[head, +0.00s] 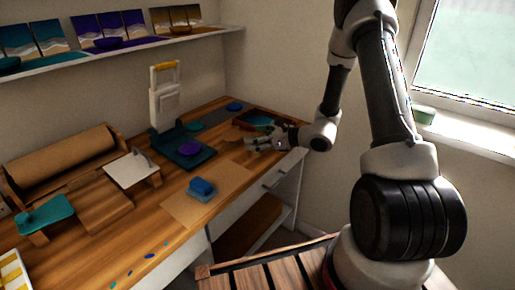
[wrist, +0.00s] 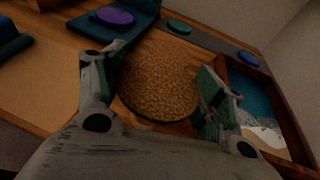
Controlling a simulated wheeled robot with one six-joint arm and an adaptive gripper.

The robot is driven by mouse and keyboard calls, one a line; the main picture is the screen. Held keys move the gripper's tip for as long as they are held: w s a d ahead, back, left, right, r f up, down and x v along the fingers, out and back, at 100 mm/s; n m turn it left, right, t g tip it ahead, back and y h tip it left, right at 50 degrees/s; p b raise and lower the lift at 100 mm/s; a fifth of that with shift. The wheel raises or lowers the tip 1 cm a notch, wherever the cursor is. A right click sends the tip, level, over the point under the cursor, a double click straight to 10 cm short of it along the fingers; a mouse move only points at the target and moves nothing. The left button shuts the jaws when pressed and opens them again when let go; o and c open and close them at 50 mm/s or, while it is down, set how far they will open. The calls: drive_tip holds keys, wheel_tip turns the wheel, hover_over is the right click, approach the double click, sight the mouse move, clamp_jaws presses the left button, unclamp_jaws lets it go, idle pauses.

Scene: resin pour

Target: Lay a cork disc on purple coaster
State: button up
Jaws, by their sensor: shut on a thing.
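My gripper (wrist: 150,90) is shut on a round, speckled brown cork disc (wrist: 160,72), one finger at each side of it. In the head view my gripper (head: 262,143) is at the right end of the workbench, and the cork disc (head: 236,135) shows only as a small brown patch. The purple coaster (head: 190,148) lies flat on a dark teal base plate, left of my gripper. In the wrist view the purple coaster (wrist: 115,17) is beyond the disc, at upper left, with a bare top.
Teal (head: 193,126) and blue (head: 235,106) coasters lie on a grey strip at the back. A tray (head: 270,117) with a beach picture is beside my gripper. A white upright stand (head: 165,100) rises behind the base plate. A blue block (head: 202,187) sits on brown paper in front.

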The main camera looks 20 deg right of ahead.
drive_tip(key=shift+a+f, duration=0.1)
drive_tip(key=shift+f, duration=2)
drive_tip(key=shift+f, duration=0.15)
drive_tip(key=o, duration=0.7)
